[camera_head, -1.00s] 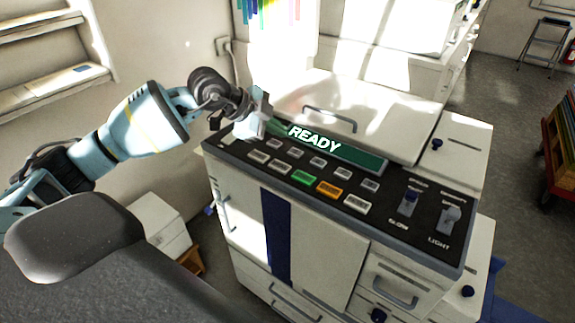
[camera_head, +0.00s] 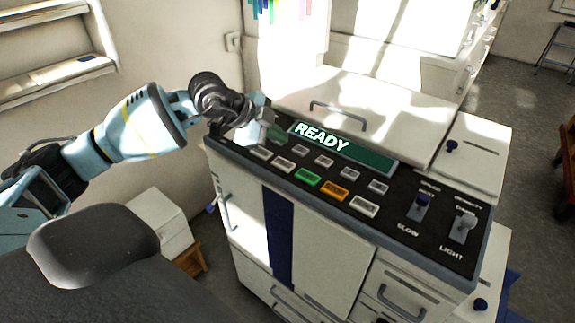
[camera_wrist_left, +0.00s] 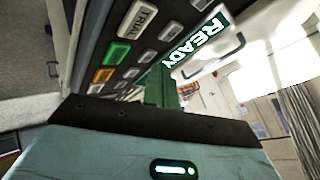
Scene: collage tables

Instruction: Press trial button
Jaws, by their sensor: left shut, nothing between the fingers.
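The grey trial button (camera_head: 281,164) sits in the front button row of the copier's dark control panel, just left of the green button (camera_head: 307,177). In the left wrist view its label TRIAL reads sideways on the button (camera_wrist_left: 138,20). My left gripper (camera_head: 262,125) is shut and empty over the panel's left end, behind and to the left of the trial button. Whether it touches the panel cannot be told. In the left wrist view its green-tinted fingers (camera_wrist_left: 161,88) point toward the READY display (camera_wrist_left: 200,45). My right gripper is not in view.
An orange button (camera_head: 334,191) and a grey button (camera_head: 364,206) continue the row to the right. Speed (camera_head: 421,207) and density (camera_head: 463,228) levers stand at the panel's right. The lit READY display (camera_head: 340,148) lies behind the buttons. A wall is behind my left arm.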

